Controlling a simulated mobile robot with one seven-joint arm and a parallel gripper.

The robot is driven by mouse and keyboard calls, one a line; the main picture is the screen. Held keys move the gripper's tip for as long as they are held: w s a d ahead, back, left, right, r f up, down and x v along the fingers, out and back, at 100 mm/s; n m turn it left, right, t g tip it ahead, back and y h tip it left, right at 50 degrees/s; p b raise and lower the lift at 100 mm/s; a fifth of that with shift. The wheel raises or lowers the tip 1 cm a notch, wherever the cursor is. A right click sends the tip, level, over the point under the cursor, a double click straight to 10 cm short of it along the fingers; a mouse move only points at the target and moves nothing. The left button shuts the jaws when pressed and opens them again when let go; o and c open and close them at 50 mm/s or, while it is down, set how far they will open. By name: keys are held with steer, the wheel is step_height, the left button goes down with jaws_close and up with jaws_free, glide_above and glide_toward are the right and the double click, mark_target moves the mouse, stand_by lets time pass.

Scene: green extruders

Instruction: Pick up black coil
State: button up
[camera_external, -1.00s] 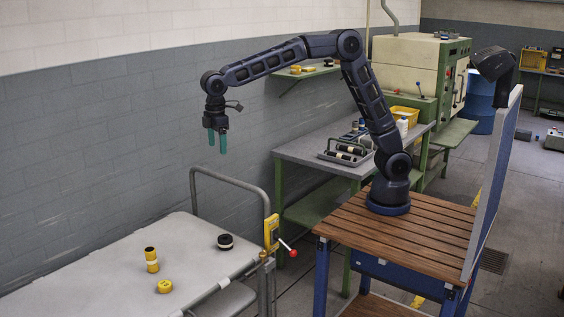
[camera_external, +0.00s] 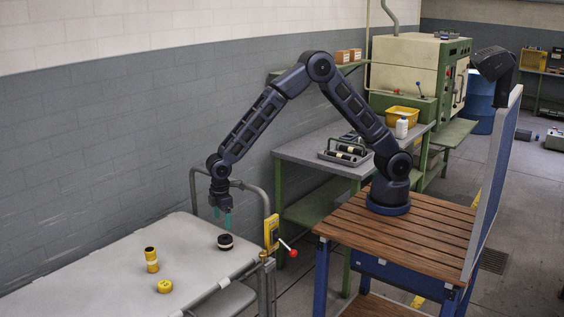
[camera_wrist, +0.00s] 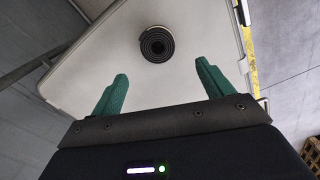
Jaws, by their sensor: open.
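The black coil (camera_external: 225,241) lies on the right part of the grey-white cart top, with a light band around its side. In the wrist view the coil (camera_wrist: 157,44) appears from above as dark rings, ahead of and between the fingers. My gripper (camera_external: 222,217) has green fingers pointing down and hangs above the cart, just over the coil in the external view. In the wrist view my gripper (camera_wrist: 160,90) is open, with its two fingers wide apart and nothing between them. The coil is apart from the fingers.
A yellow-and-black upright coil (camera_external: 151,260) and a flat yellow coil (camera_external: 164,286) stand left of the black coil on the cart top (camera_external: 95,283). The cart's tube handle (camera_external: 228,182) rises behind my gripper. A yellow box with a red-knobbed lever (camera_external: 272,234) sits at the cart's right edge.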

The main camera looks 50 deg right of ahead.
mark_target(224, 238)
step_height(224, 238, down, 10)
steer(key=shift+w, duration=0.1)
steer(key=c, duration=1.1)
steer(key=shift+r, duration=0.1)
